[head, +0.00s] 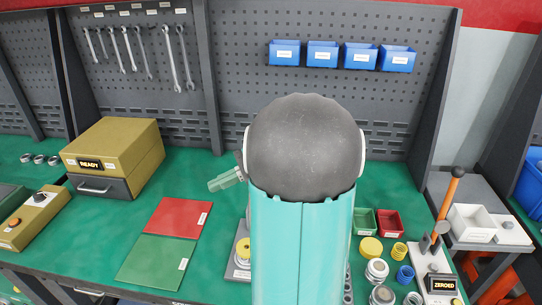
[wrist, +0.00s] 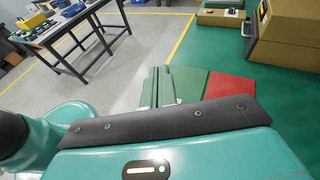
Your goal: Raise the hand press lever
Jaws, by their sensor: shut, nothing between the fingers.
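The hand press (head: 432,262) stands at the right end of the green bench, with a white base and a label reading ZEROED. Its lever (head: 447,198) has an orange grip and points up, leaning a little to the right. My gripper (head: 217,184) is left of my arm, above the bench and well apart from the press. Its fingers are shut and empty. The fingers also show in the wrist view (wrist: 157,80), where the press is not in view.
Red (head: 178,217) and green (head: 157,259) mats lie at the left, near a box marked READY (head: 125,145). My arm hides the middle of the bench. Small red (head: 388,222) and green bins, rings and cylinders crowd the space left of the press. A white tray (head: 472,222) stands at its right.

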